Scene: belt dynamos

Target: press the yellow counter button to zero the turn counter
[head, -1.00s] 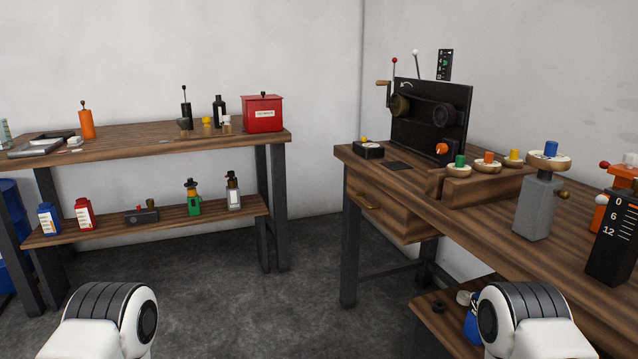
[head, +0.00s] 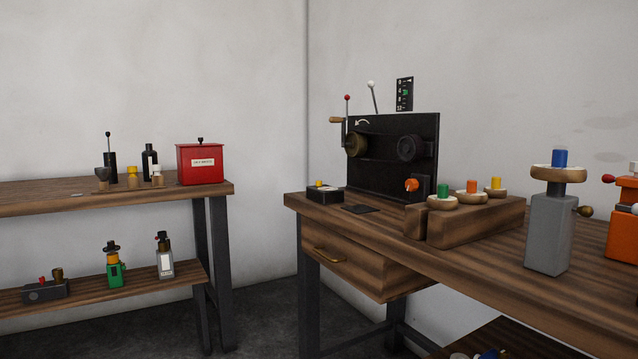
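The yellow button (head: 319,183) sits on top of a small black counter box (head: 325,195) at the left end of the right-hand bench. A flat dark plate (head: 360,208) lies just in front of the box. Behind it stands the black dynamo panel (head: 393,150) with two pulleys, a crank (head: 338,120) at its left and an orange knob (head: 411,185). The counter's reading cannot be made out. Neither of my grippers shows in the head view.
A wooden block (head: 475,222) holds green, orange and yellow knobs right of the panel. A grey post (head: 549,232) with a blue-topped disc stands nearer. The bench (head: 400,250) has a drawer (head: 350,262). A red box (head: 200,164) stands on the left table.

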